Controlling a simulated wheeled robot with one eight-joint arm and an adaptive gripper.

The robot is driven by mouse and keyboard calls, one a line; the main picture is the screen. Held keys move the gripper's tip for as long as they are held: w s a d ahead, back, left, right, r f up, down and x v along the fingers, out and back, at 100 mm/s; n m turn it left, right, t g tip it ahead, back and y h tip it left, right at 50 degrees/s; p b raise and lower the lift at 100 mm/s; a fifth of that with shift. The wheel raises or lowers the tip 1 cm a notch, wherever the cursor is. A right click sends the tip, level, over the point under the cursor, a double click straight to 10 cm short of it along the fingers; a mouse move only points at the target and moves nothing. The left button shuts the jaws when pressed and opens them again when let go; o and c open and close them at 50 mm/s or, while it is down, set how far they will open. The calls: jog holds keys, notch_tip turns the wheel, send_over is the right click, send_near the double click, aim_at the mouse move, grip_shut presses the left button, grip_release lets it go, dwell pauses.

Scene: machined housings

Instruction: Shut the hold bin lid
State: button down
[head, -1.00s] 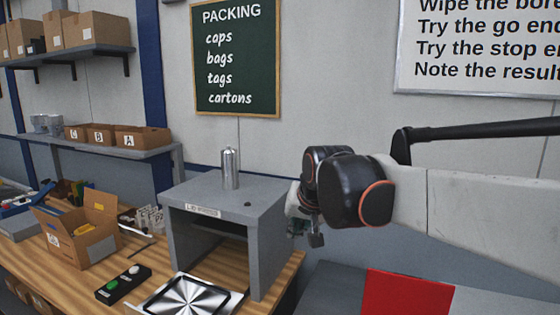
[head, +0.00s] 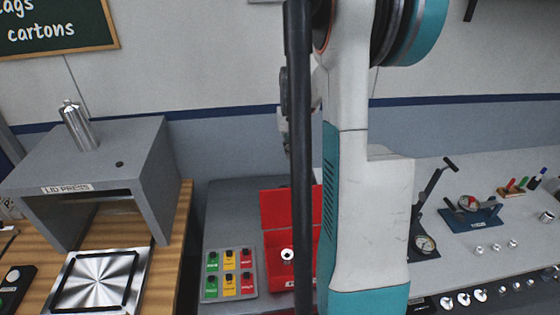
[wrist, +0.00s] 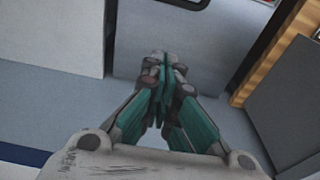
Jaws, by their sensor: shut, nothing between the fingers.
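The red hold bin (head: 274,272) stands on the grey bench, right of the lid press, in the head view. Its red lid (head: 276,209) is raised at the back, so the bin is open. A small pale ring-shaped part (head: 287,255) shows in it. My upright arm covers the right side of bin and lid. My gripper (wrist: 162,62) shows in the wrist view with its fingers together and empty, over a grey floor and away from the bin. I cannot make out its fingers in the head view.
The lid press (head: 150,150) carries a metal cylinder (head: 76,127). A wooden edge (wrist: 270,50) shows in the wrist view.

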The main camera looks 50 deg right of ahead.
notch_tip(320, 180, down, 9)
jog(key=s+a, duration=0.1)
jog(key=s, duration=0.1)
jog(key=shift+a, duration=0.35)
jog(key=shift+s, duration=0.1)
dwell(0.5)
